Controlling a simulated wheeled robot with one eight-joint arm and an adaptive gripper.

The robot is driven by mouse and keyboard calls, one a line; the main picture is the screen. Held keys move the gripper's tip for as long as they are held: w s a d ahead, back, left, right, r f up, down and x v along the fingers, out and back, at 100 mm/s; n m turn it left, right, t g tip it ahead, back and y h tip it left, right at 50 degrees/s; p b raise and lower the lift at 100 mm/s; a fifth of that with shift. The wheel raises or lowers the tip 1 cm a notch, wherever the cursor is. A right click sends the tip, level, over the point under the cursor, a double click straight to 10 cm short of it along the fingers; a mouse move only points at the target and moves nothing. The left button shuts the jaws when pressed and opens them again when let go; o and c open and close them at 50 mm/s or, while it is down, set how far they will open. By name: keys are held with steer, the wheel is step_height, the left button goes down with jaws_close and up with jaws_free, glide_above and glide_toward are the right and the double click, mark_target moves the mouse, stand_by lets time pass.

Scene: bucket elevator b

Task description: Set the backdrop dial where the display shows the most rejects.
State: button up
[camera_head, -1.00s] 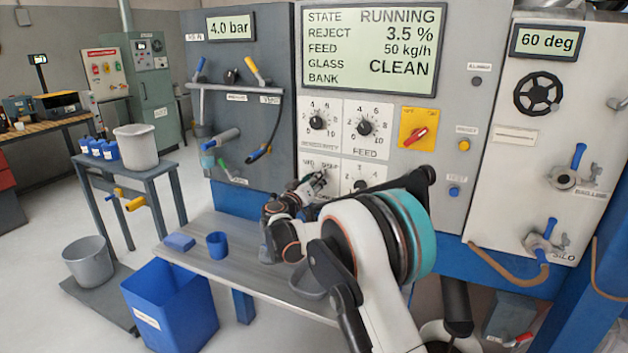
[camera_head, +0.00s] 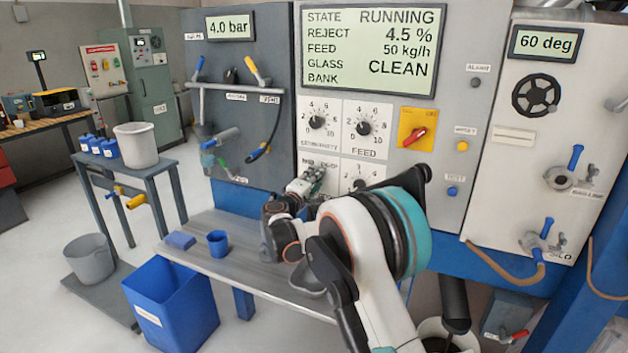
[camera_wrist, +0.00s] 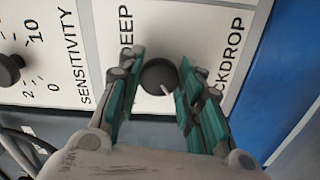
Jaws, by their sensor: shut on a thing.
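The display (camera_head: 368,50) on the grey cabinet shows REJECT at 4.5 %, STATE RUNNING, FEED 50 kg/h and GLASS CLEAN. The backdrop dial (camera_wrist: 158,75) is a round black knob on a white plate. It shows in the wrist view between the words ending in "EEP" and "CKDROP". My gripper (camera_wrist: 157,90) has its teal-padded fingers on both sides of this knob and is shut on it. In the head view my gripper (camera_head: 315,178) is at the lower left dial plate and hides the knob.
The sensitivity dial (camera_head: 317,122) and feed dial (camera_head: 363,128) sit just above my gripper. Another dial (camera_head: 360,184) is to its right. A red and yellow switch (camera_head: 417,132) is further right. A steel table (camera_head: 240,260) with a blue cup (camera_head: 217,243) lies below.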

steer(key=shift+n, duration=0.6)
steer(key=o, duration=1.1)
steer(key=shift+a, duration=0.1)
steer(key=shift+c, duration=0.2)
steer(key=shift+s, duration=0.1)
steer(key=v, duration=1.2)
